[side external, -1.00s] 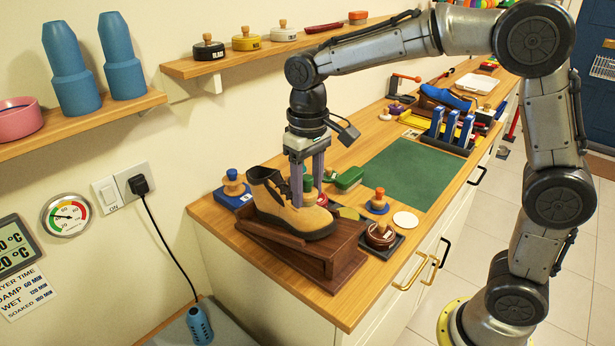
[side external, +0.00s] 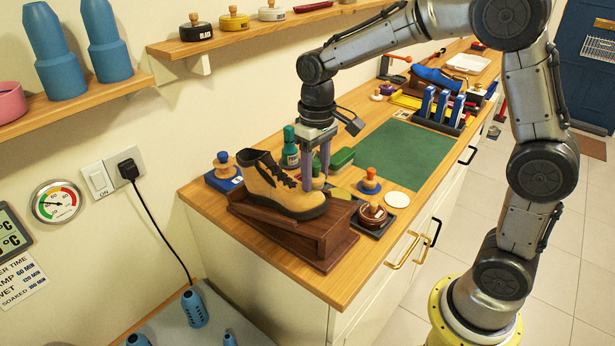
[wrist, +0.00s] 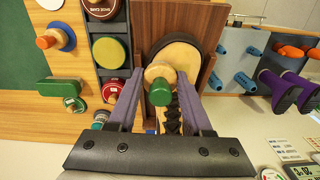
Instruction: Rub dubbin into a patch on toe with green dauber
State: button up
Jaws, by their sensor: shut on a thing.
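A tan boot (side external: 285,192) with a black sole and collar rests on a brown wooden stand (side external: 318,240). Its toe faces right. In the wrist view the boot's toe (wrist: 178,55) lies between wooden side boards. My gripper (side external: 316,178) is over the toe end. It is shut on the green dauber, whose green knob (wrist: 160,93) and round wooden body (wrist: 160,73) show between the fingers in the wrist view. The dauber's lower end is hidden, so I cannot tell whether it touches the leather. A round yellow-green pad or tin (wrist: 109,52) sits in a dark tray beside the stand.
Close by are a brown tin (side external: 372,216), an orange-knobbed dauber on blue (side external: 369,182), a white disc (side external: 397,199), a blue-knobbed dauber (side external: 222,165), a green bottle (side external: 290,148) and a green brush (side external: 341,159). The green mat (side external: 405,155) is clear.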

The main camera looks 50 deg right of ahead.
jog(key=shift+a+r, duration=0.2)
jog(key=shift+a, duration=0.85)
jog(key=shift+a+f, duration=0.1)
jog(key=shift+a, duration=1.6)
notch_tip(320, 180, up, 8)
